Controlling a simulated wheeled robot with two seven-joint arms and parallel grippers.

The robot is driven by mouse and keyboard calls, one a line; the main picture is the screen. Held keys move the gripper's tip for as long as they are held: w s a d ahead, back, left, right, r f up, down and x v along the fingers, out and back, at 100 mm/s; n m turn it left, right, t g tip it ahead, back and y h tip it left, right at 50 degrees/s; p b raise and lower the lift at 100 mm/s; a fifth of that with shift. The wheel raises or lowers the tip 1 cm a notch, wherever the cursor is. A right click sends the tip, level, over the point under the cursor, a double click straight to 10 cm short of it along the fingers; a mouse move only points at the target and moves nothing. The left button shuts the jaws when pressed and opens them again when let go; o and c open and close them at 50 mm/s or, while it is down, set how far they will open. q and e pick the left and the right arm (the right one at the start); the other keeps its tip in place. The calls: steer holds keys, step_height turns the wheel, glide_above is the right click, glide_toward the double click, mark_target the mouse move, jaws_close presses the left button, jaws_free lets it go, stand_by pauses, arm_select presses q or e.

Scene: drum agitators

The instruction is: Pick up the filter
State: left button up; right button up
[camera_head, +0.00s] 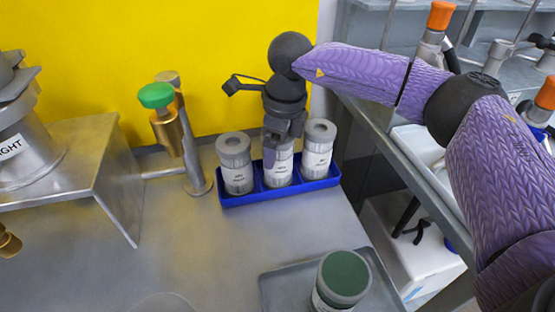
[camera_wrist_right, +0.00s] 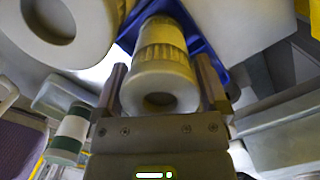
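Three white-and-grey cylindrical filters stand upright in a blue tray (camera_head: 233,201): left filter (camera_head: 236,167), middle filter (camera_head: 279,174) and right filter (camera_head: 318,150). My right gripper (camera_head: 277,148) points down over the middle filter and hides part of its top. In the right wrist view, the middle filter (camera_wrist_right: 160,82) is between the two fingers of the gripper (camera_wrist_right: 163,75). A narrow gap shows beside each fingertip, so the gripper looks open around it. The filter still sits in the blue tray (camera_wrist_right: 205,45). My left gripper is not in view.
A green-capped container (camera_head: 343,277) stands on a grey tray (camera_head: 277,288) at the front. A green-knobbed brass valve (camera_head: 165,125) on a metal post is left of the filters. A metal stand (camera_head: 115,190) is farther left. A yellow panel (camera_head: 120,40) is behind.

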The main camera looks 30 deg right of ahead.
steer(key=shift+r, duration=0.1)
steer(key=c, duration=0.8)
